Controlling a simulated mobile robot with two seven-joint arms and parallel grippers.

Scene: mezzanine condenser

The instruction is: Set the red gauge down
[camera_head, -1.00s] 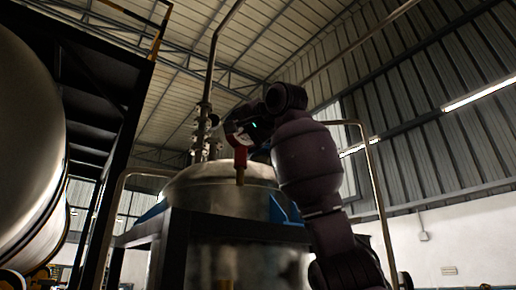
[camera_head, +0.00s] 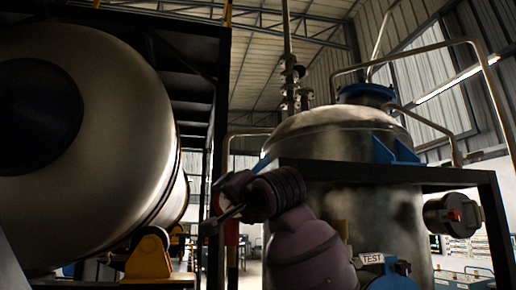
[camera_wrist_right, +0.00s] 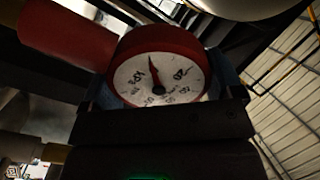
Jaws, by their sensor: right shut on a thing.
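The red gauge (camera_wrist_right: 158,72) fills the middle of the right wrist view, with a white dial, a dark needle and a thick red stem running off to the upper left. My right gripper (camera_wrist_right: 166,95) is shut on it, with a finger at each side of the dial. In the head view my right gripper (camera_head: 226,204) is in front of the tank's left side, and the gauge's red stem (camera_head: 231,232) hangs below it. The gauge's dial is hard to make out there. My left gripper is not in view.
A large steel tank (camera_head: 335,135) with a dark frame stands behind my right arm. A big horizontal vessel (camera_head: 120,110) is at left, on a yellow support (camera_head: 149,258). A TEST label (camera_head: 372,258) and blue fitting are low on the tank. A narrow gap lies between vessel and tank.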

